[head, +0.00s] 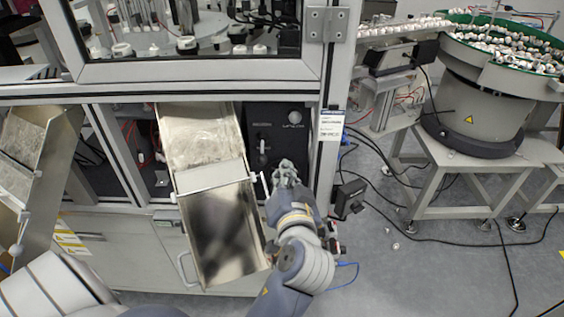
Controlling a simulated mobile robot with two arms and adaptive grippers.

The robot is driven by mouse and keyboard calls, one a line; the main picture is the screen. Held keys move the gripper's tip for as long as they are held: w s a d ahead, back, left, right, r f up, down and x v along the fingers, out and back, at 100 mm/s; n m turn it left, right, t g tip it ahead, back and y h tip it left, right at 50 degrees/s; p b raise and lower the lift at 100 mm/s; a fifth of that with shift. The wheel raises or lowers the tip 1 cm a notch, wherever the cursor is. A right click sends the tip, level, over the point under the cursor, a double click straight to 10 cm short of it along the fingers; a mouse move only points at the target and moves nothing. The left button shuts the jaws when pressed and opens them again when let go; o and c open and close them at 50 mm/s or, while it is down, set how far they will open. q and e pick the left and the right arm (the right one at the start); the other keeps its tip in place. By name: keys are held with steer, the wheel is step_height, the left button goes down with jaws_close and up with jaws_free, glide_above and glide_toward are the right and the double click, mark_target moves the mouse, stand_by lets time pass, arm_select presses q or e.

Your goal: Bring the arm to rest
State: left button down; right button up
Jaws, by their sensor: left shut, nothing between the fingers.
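My left gripper (286,170) is in the middle of the head view, at the end of my grey arm, which reaches up from the bottom edge. Its fingers are shut and hold nothing. My right gripper is not in view.
A framed machine window (190,72) stands above. A second metal chute (30,150) is at the left. A bowl feeder (478,110) full of small white parts stands on a metal table (425,150) at the right. Cables cross the grey floor (440,270), which is otherwise mostly clear.

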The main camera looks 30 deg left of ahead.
arm_select(q)
steer(key=w+d+f+m+g+h, duration=0.1)
steer(key=w+d+f+m+h, duration=0.3)
steer(key=f, duration=0.7)
steer(key=s+d+f+m+h, duration=0.15)
steer(key=d+f, duration=0.35)
steer(key=f, duration=0.7)
steer(key=s+d+f+m+g+h, duration=0.1)
steer(key=s+f+g, duration=0.15)
steer(key=f, duration=0.65)
steer(key=s+d+f+m+g+h, duration=0.1)
steer(key=s+d+f+h, duration=0.15)
steer(key=f, duration=0.65)
steer(key=s+a+f+n+g, duration=0.1)
steer(key=s+a+f+g, duration=0.25)
steer(key=s+f, duration=1.45)
steer(key=s+a+f+n+g, duration=0.1)
steer(key=s+a+f, duration=0.2)
steer(key=s, duration=0.6)
steer(key=s+a+f+n+g+h, duration=0.1)
steer(key=s+a+f+n+g, duration=0.1)
steer(key=s, duration=0.8)
step_height(320, 180, down, 2)
steer(key=shift+s+a+f, duration=0.1)
steer(key=shift+s+a, duration=0.05)
steer(key=shift+a, duration=0.3)
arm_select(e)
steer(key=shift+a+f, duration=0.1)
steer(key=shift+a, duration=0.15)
